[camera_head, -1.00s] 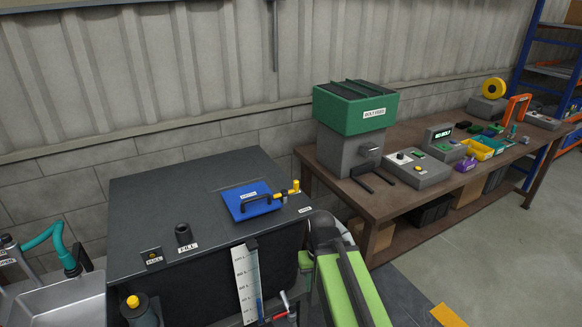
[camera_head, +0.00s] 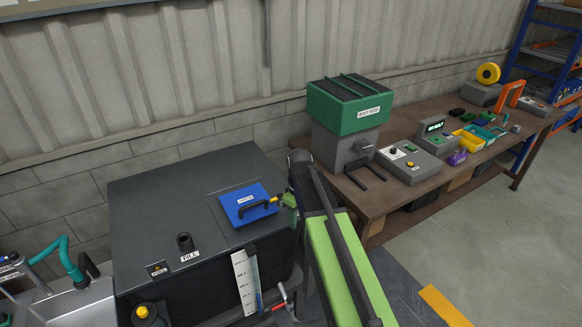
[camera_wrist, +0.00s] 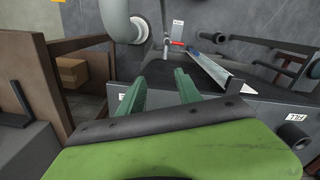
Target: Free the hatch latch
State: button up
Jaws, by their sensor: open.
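The blue hatch lid (camera_head: 236,196) lies closed on top of the dark tank (camera_head: 160,215), with a black bar handle (camera_head: 262,207). The yellow latch (camera_head: 273,199) shows at the lid's right edge, partly covered by my gripper. My gripper (camera_head: 287,203) is at the tank's right edge, close beside the latch; I cannot tell whether it touches. In the wrist view, my gripper's green fingers (camera_wrist: 160,84) are apart with nothing between them. The latch and lid are not seen there.
A level gauge (camera_head: 245,285) and a red-handled valve (camera_head: 279,302) are on the tank's front. The workbench (camera_head: 375,205) with the green bolt feeder (camera_head: 348,105) is close on the right of my arm.

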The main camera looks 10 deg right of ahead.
jog(key=w+r+n+p, duration=1)
jog(key=w+r+p, duration=0.3)
jog(key=w+r, duration=0.4)
jog(key=f+b, duration=0.5)
jog(key=b, duration=0.1)
jog(key=f+b, duration=0.6)
jog(key=s+d+f+b, duration=0.1)
jog(key=f+b, duration=0.4)
jog(key=f, duration=0.1)
jog(key=shift+f+b, duration=0.2)
jog(key=shift+b, duration=0.2)
jog(key=shift+s+r, duration=0.1)
